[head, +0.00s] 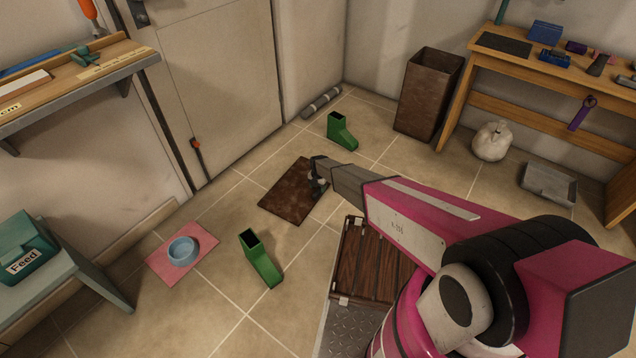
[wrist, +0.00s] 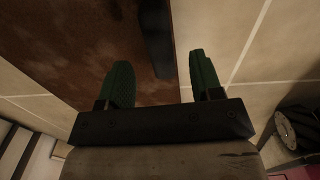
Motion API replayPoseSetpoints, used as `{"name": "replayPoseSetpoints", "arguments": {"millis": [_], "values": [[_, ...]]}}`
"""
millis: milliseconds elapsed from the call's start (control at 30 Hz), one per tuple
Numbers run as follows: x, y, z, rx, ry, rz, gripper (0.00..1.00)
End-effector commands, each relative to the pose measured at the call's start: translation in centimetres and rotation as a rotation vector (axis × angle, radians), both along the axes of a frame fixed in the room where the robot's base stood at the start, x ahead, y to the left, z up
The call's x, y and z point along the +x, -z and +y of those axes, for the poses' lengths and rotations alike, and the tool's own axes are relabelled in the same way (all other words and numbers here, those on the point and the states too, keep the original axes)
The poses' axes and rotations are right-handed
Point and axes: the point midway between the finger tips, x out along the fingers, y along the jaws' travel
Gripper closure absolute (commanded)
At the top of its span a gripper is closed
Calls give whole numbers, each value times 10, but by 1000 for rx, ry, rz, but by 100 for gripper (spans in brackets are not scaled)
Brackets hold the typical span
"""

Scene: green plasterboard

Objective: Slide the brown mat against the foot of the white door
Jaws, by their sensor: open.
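The brown mat (head: 288,198) lies flat on the tiled floor, with bare tiles between it and the white door (head: 217,85). My gripper (head: 317,180) is at the mat's right side in the head view; its fingers are too small to make out there. In the wrist view my gripper (wrist: 160,66) is open, with two green fingers apart. One finger is over the mat (wrist: 60,45), the other over the tile beyond its edge. A dark bar (wrist: 157,40) along that edge shows between the fingers; I cannot tell whether they touch it.
Two green boots (head: 341,132) (head: 261,260) stand on either side of the mat. A blue bowl (head: 182,250) sits on a pink mat (head: 160,270) at left. A grey roll (head: 321,103) lies by the wall. Bare tiles (head: 240,192) lie before the door.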

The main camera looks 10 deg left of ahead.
Motion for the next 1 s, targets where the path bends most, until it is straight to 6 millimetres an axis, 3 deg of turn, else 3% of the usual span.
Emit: {"name": "replayPoseSetpoints", "arguments": {"millis": [100, 233, 600, 800, 1000], "values": [[1, 23, 0, -1, 1, 1, 40], [1, 37, 0, -1, 1, 0, 40], [0, 43, 0, 0, 1, 0, 40], [0, 43, 0, 0, 1, 0, 100], [0, 42, 0, 1, 41, -1, 100]]}}
